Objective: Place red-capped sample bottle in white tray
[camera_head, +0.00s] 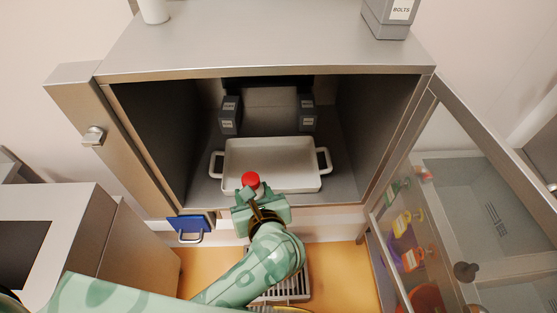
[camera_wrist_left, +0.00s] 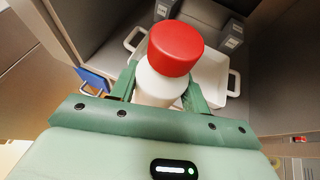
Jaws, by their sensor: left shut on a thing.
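The sample bottle, white with a red cap, shows its cap (camera_head: 251,180) at the front edge of the tray in the head view. In the left wrist view the bottle (camera_wrist_left: 157,88) stands between my fingers. My left gripper (camera_head: 252,192) is shut on it; the gripper also shows in the left wrist view (camera_wrist_left: 158,90). The white tray (camera_head: 270,144) with two side handles sits on the floor of the open cabinet, beyond the bottle; it shows behind it in the wrist view (camera_wrist_left: 213,72). The gripper hides the bottle's lower part in the head view. My right gripper is out of view.
Grey boxes (camera_head: 230,115) (camera_head: 307,113) stand behind the tray at both sides. The cabinet's glass door (camera_head: 455,190) is swung open at right. A blue handled item (camera_head: 188,225) is below the cabinet's left front. The tray's interior looks empty.

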